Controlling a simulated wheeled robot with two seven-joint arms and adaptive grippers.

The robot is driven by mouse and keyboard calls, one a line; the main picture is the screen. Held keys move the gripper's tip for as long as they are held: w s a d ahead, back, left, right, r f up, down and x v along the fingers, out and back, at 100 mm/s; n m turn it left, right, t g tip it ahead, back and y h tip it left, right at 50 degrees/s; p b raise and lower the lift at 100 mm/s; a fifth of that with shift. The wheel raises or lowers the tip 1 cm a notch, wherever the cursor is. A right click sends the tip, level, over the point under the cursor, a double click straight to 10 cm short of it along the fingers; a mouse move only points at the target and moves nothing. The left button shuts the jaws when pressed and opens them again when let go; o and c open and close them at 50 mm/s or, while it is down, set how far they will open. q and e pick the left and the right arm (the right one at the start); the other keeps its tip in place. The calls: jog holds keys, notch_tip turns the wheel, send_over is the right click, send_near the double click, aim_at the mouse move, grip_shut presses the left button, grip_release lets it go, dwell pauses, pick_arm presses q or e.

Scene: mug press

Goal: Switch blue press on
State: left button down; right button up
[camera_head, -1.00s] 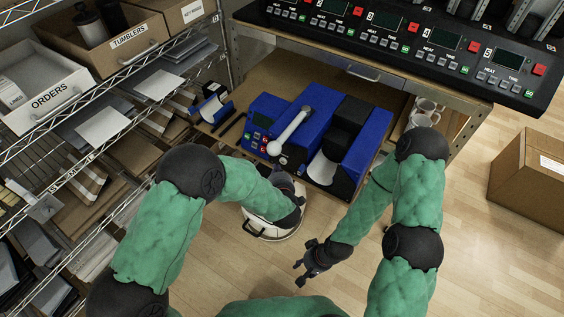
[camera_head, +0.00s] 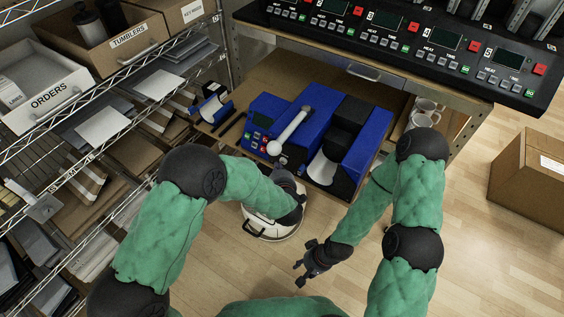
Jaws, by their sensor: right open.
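The blue press (camera_head: 316,128) stands on the low wooden shelf in the middle, with a silver lever with a rounded knob across its top. Its control box (camera_head: 267,112) on the left side has a small dark screen and several small buttons, red ones among them. My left gripper (camera_head: 280,177) is just in front of the control box, near its front edge; its fingers are dark and partly hidden by my wrist, so their opening is unclear. My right gripper (camera_head: 306,272) is open and empty above the floor, lower and to the right.
A black bank of control panels (camera_head: 400,40) sits on the bench above the press. A round white container (camera_head: 270,232) is on the floor beneath my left arm. White mugs (camera_head: 424,112) stand right of the press. Wire shelving with boxes fills the left; a cardboard box (camera_head: 530,165) is at right.

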pick_arm(q)
jog(key=shift+w+d, duration=0.3)
jog(key=shift+w, duration=0.1)
dwell(0.7)
jog(key=shift+s+a, duration=0.1)
jog(key=shift+s, duration=0.05)
jog(key=shift+s+a, duration=0.5)
jog(key=shift+s, duration=0.1)
jog(key=shift+s, duration=0.1)
jog(key=s+a, duration=0.2)
jog(key=s, duration=0.1)
jog(key=s+a, duration=0.1)
jog(key=shift+s+a, duration=0.25)
jog(key=shift+s, duration=0.1)
